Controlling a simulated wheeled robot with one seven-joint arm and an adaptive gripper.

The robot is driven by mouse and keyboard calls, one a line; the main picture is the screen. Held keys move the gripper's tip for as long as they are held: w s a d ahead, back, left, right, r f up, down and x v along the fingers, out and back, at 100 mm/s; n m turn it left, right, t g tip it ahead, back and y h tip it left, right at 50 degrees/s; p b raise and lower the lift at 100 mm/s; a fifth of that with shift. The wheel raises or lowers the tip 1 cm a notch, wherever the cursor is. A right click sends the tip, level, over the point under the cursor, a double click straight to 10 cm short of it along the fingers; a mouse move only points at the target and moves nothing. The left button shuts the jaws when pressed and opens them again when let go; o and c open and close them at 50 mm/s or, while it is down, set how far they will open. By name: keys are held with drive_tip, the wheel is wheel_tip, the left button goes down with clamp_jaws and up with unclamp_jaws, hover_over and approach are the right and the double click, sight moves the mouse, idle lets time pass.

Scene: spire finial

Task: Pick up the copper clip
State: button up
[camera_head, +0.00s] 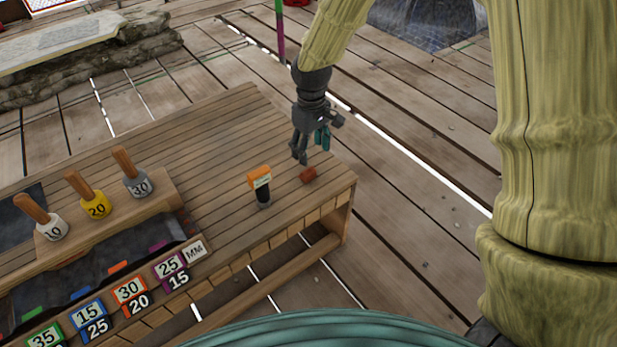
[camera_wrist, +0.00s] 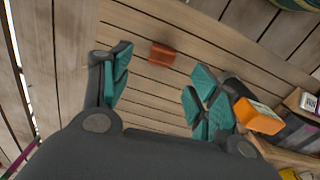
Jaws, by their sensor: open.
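A small reddish-brown block, which looks like the copper clip (camera_head: 308,175), lies on the slatted wooden bench near its right end. It also shows in the wrist view (camera_wrist: 161,54), beyond the fingertips and between their lines. My gripper (camera_head: 310,155) is open and empty, just above and behind the clip in the head view. Its teal-padded fingers stand apart in the wrist view (camera_wrist: 158,82). The gripper does not touch the clip.
An orange-topped black tool (camera_head: 261,186) stands on the bench close to the clip; its orange head (camera_wrist: 258,116) is beside my right finger. Numbered wooden-handled stamps (camera_head: 91,195) and a tray with size labels (camera_head: 130,289) are to the left. The bench's middle is clear.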

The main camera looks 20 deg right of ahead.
sight(309, 170)
wheel_tip(309, 170, down, 4)
drive_tip(key=shift+f+b, duration=0.15)
drive_tip(key=shift+b, duration=0.5)
drive_tip(key=shift+w+a+f+b, duration=0.15)
drive_tip(key=shift+f+b, duration=0.7)
drive_tip(key=shift+f, duration=0.45)
drive_tip(key=shift+s+a+f+b, duration=0.15)
drive_tip(key=shift+f+b, duration=0.65)
drive_tip(key=shift+f, duration=0.5)
drive_tip(key=shift+w+r, duration=0.1)
drive_tip(key=c, duration=1.1)
